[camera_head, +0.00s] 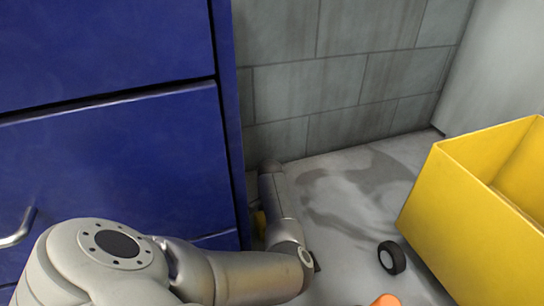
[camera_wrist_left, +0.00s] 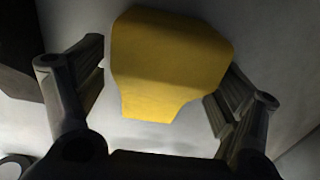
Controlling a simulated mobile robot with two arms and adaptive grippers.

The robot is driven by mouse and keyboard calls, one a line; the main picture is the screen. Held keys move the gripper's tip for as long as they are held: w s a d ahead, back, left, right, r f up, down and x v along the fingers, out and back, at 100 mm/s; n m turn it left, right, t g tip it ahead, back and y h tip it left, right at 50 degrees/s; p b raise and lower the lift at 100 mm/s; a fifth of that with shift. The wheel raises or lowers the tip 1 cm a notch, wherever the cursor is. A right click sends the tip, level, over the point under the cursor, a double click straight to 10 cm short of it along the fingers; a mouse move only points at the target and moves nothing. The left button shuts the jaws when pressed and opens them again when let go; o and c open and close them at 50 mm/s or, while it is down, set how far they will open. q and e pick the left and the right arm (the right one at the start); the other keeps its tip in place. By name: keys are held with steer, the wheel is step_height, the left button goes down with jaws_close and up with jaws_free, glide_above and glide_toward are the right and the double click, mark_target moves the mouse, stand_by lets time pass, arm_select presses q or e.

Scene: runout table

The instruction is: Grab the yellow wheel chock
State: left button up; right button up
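The yellow wheel chock (camera_wrist_left: 170,60) fills the upper middle of the left wrist view. My left gripper (camera_wrist_left: 163,72) has its two dark fingers spread, one on each side of the chock. A thin gap shows between the left finger and the chock. The right finger overlaps the chock's lower right edge in the picture; whether it touches cannot be told. In the head view only a small yellow piece of the chock (camera_head: 259,222) shows beside the blue cabinet, and my left arm hides most of the gripper. My right gripper is not in view.
A blue cabinet (camera_head: 110,150) with a metal handle stands close on the left. A grey block wall (camera_head: 340,70) is behind. A yellow open box (camera_head: 465,215) stands at the right. A small black wheel-like object (camera_head: 392,257) and an orange object (camera_head: 385,300) are near it. Grey floor (camera_head: 345,215) lies between.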

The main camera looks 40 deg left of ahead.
arm_select(q)
steer(key=c, duration=1.2)
steer(key=shift+o, duration=0.2)
steer(key=shift+r, duration=0.15)
